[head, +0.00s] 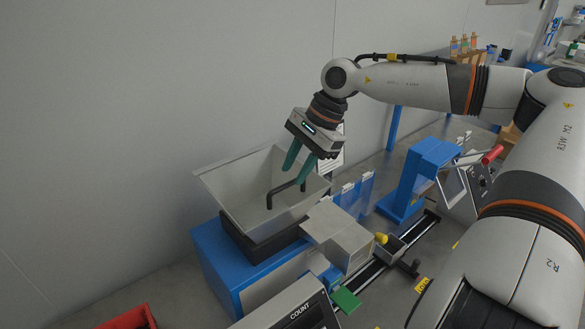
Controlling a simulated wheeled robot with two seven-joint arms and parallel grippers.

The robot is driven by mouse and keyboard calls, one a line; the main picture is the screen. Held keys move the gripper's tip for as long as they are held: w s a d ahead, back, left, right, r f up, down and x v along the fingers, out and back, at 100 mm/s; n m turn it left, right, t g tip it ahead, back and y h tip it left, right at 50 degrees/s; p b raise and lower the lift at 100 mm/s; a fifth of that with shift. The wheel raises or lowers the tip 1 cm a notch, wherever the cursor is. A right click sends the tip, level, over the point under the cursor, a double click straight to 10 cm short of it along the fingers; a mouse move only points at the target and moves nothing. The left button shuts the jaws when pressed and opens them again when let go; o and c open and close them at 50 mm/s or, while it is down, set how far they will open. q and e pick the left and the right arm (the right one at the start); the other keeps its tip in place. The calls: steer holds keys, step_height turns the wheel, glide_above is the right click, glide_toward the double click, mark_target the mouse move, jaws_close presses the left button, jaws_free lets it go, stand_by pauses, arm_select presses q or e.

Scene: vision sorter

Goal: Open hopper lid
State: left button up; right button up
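The hopper (238,193) is a light-grey bin with sloping sides on a dark collar, left of centre in the head view. A black bar handle (284,193) shows at its upper right part. I cannot clearly make out the lid's edges or whether it stands ajar. My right gripper (295,177) reaches down from above, its two green fingers apart with a gap between them. One fingertip overlaps the handle's upper right end in the picture; I cannot tell whether they touch. My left gripper is not in view.
The hopper stands on a blue base (216,262) close to the grey wall (130,130). A grey box-like chute (340,235), a blue stand (416,170) and a black rail (372,277) lie to the right. A red bin (128,317) shows at the bottom left.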

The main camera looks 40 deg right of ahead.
steer(key=shift+x, duration=1.1)
steer(key=shift+s, duration=0.1)
steer(key=shift+c, duration=0.4)
jaws_close()
